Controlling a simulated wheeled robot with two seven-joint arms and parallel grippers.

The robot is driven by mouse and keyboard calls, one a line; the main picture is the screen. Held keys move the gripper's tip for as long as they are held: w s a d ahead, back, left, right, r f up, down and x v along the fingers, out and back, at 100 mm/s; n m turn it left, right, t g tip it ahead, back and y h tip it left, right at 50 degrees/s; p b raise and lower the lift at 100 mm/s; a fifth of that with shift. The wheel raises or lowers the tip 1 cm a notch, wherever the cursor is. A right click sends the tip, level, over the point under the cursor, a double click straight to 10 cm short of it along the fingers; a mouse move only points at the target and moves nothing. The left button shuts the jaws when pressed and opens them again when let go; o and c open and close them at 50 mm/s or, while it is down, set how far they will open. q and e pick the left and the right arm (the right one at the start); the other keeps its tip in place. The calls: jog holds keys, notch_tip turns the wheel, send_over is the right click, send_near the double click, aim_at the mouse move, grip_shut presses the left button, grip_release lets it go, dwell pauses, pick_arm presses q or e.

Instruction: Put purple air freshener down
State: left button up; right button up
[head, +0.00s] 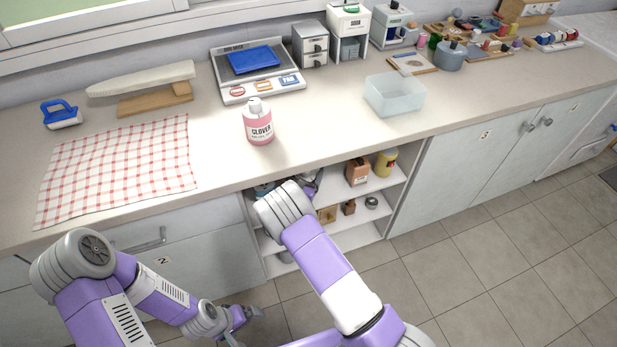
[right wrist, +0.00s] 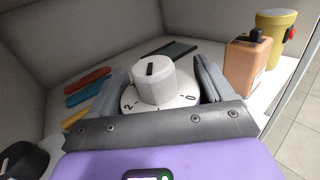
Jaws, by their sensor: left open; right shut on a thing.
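My right gripper (right wrist: 160,82) is inside the open shelf under the counter. In the right wrist view its two grey fingers are on either side of a white round thing with a numbered dial (right wrist: 153,84), and it is shut on it. In the head view the right arm covers most of this spot. My left gripper (head: 243,322) is open and empty, low over the floor in front of the cabinets.
In the shelf, an orange-brown bottle (right wrist: 248,62) and a yellow container (right wrist: 274,40) stand to the right; coloured flat pieces (right wrist: 88,82) lie to the left. On the counter are a pink CLOVER bottle (head: 259,127), a checked cloth (head: 120,165) and a clear tub (head: 394,97).

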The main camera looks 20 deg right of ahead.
jog(key=shift+w+d, duration=0.4)
jog(key=shift+w, duration=0.2)
jog(key=shift+f+b, duration=0.9)
jog(key=shift+f, duration=0.8)
jog(key=shift+f, duration=0.25)
jog(key=o, duration=1.1)
jog(key=shift+r, duration=0.2)
jog(key=shift+s+a, duration=0.25)
jog(key=p+v, duration=0.2)
jog(key=v, duration=0.5)
jog(key=shift+d, duration=0.1)
